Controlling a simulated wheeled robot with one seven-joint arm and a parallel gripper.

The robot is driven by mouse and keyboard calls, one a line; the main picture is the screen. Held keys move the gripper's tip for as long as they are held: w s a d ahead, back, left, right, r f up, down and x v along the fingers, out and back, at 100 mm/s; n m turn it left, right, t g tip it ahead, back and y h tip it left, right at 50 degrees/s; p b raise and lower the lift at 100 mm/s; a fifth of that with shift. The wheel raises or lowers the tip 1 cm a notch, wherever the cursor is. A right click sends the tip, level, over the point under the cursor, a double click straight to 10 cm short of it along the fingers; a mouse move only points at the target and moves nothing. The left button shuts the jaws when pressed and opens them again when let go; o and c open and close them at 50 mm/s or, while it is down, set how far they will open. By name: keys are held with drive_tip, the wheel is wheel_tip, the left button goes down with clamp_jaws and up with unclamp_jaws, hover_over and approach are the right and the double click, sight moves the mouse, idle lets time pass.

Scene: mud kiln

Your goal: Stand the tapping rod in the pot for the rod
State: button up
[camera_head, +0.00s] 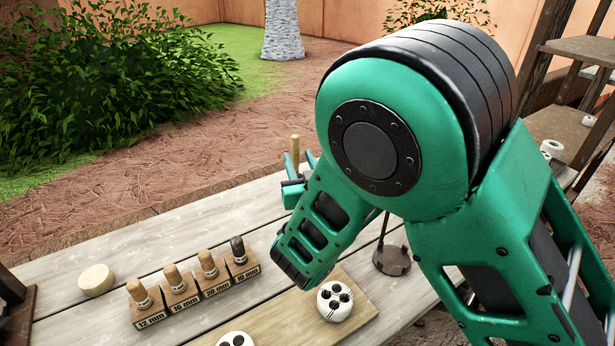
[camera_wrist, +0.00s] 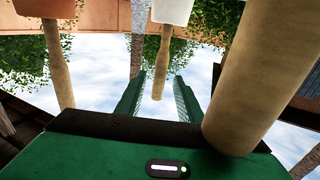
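A light wooden rod (camera_head: 295,150), perhaps the tapping rod, stands upright just behind my gripper (camera_head: 292,188) in the head view. In the upside-down wrist view a wooden rod (camera_wrist: 160,65), probably the same one, shows between my open fingers (camera_wrist: 158,90). Clear gaps show on both sides of it, and I cannot tell whether it is between or beyond them. It joins a white holder (camera_wrist: 170,12), whose full shape is cut off. I cannot make out the pot for sure in the head view, where my arm hides part of the table.
Wooden blocks (camera_head: 195,296) marked with sizes hold several upright handled tools. A round pale disc (camera_head: 97,280) lies left of them. A white piece with dark holes (camera_head: 335,301) sits on a board (camera_head: 285,326). A dark round-based stand (camera_head: 391,262) is near my arm. A thick rod (camera_wrist: 262,65) looms close in the wrist view.

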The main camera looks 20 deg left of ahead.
drive_tip(key=v, duration=0.8)
